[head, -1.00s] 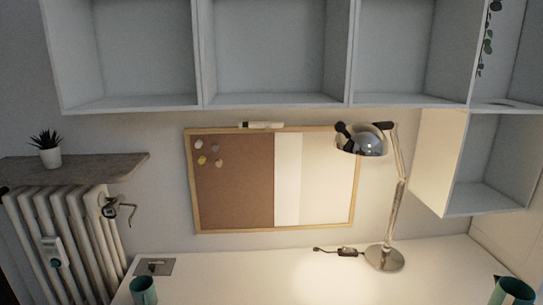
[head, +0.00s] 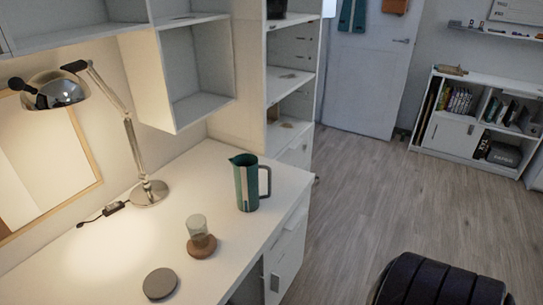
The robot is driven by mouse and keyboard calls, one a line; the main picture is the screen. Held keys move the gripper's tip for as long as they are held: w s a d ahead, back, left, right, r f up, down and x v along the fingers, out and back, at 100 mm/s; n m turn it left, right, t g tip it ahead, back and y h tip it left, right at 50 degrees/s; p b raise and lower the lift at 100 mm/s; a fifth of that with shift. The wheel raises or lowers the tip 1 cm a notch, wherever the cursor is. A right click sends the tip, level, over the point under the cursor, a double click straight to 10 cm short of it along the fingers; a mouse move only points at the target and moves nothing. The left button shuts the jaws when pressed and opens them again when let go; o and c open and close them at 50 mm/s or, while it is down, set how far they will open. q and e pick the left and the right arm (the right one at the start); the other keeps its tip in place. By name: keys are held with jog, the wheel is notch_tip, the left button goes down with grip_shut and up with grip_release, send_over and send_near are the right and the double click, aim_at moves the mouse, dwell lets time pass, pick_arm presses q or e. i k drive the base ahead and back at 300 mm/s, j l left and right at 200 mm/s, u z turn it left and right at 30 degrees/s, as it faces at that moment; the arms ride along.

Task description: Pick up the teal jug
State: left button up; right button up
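The teal jug (head: 246,184) stands upright on the white desk (head: 190,232), near its right end. It has a white stripe, a spout on its left side and a grey handle on its right side. Nothing covers it in the head view. Neither of my grippers shows in this view.
A desk lamp (head: 149,193), a glass on a wooden base (head: 200,238) and a grey disc (head: 160,284) are on the desk left of the jug. A wall shelf (head: 196,75) hangs above. A dark padded seat (head: 440,283) is at the lower right. Wooden floor (head: 385,200) lies open beyond the desk.

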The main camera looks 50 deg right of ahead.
aim_at(245, 166)
jog(key=z, duration=1.3)
